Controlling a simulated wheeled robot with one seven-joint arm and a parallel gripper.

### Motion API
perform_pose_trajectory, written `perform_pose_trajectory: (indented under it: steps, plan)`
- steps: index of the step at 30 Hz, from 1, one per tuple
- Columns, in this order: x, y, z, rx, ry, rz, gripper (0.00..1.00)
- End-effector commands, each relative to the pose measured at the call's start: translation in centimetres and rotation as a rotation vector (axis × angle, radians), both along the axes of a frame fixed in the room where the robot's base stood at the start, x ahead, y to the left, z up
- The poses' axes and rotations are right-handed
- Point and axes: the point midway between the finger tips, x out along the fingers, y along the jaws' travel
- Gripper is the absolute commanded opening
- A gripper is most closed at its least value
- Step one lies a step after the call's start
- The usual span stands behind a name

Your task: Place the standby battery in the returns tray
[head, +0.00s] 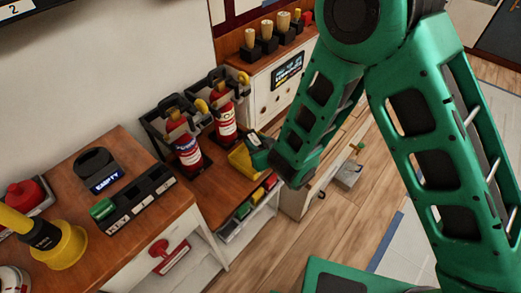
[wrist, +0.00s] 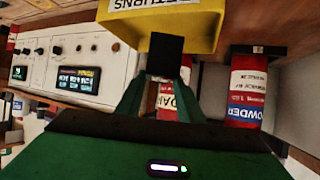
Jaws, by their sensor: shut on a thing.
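The yellow returns tray (head: 240,160) sits on the wooden bench beside the red extinguishers. It fills the top of the wrist view (wrist: 125,27), upside down, with its RETURNS label partly cut off. My gripper (head: 261,146) is right at the tray's right side in the head view. In the wrist view my gripper (wrist: 166,72) is shut on a dark block (wrist: 166,50), which I take for the standby battery; no label shows on it. The block overlaps the tray wall in that picture.
Two red extinguishers (head: 185,150) (head: 225,118) stand close behind the tray. Small green, yellow and red items (head: 257,196) line the bench's front. A black slotted rack (head: 135,203) lies on the left table. A white panel cabinet (head: 270,92) stands behind.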

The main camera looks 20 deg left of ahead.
Motion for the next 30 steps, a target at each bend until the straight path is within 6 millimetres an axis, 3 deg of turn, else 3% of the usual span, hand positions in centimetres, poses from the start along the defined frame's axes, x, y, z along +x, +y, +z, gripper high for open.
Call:
perform_pose_trajectory:
  steps: [5,15,29,30]
  plan:
    - [0.6,-0.3,-0.5,0.003,-0.003,0.000,0.00]
    - [0.5,-0.3,-4.0,0.000,-0.002,0.002,0.00]
    - [0.5,-0.3,-4.5,0.002,-0.002,0.001,0.00]
    - [0.5,-0.3,-4.6,0.001,0.000,0.001,0.43]
